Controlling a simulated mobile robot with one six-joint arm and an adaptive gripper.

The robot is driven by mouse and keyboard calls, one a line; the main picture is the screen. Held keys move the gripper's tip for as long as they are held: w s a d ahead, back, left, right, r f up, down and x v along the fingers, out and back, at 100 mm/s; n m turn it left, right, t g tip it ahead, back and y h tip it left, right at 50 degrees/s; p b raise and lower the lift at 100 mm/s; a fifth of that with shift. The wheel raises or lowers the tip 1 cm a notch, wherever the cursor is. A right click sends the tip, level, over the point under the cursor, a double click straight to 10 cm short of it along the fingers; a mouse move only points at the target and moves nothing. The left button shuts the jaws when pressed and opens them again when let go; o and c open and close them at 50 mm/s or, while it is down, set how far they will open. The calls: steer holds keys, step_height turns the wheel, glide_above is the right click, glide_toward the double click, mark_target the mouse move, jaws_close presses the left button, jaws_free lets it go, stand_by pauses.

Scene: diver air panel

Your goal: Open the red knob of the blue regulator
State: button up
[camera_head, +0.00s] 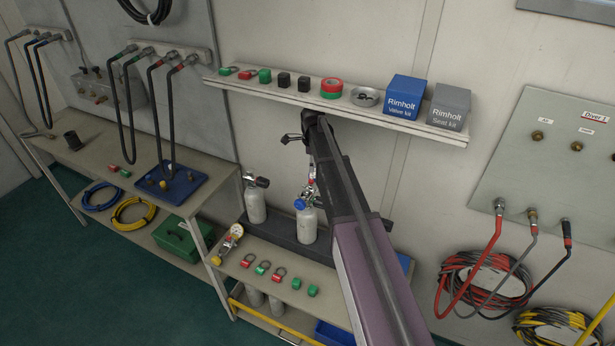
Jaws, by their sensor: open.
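A pale bottle (307,226) stands upright in a dark rack, with a blue round part (300,204) and silver fittings at its top. A small red part (311,181) shows among these fittings; it is too small to tell for sure whether it is the red knob. My gripper (297,138) is open and empty, above these fittings and just under the wall shelf. It appears apart from the bottle. My arm runs down to the right and hides what is right of the bottle.
The wall shelf (228,83) with kit boxes and rings is close above my gripper. A second bottle (255,206) with a black top stands to the left. A lower shelf (322,276) holds red and green tags and a gauge (228,243). Hoses hang at right.

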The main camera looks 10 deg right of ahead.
mark_target(311, 180)
steer(key=shift+a+f, duration=0.1)
stand_by(0.3)
steer(key=shift+f+b, duration=0.35)
steer(key=shift+b, duration=0.1)
step_height(311, 180, down, 6)
steer(key=b, duration=0.6)
steer(key=shift+f+b, duration=0.25)
steer(key=shift+b, duration=0.05)
jaws_close()
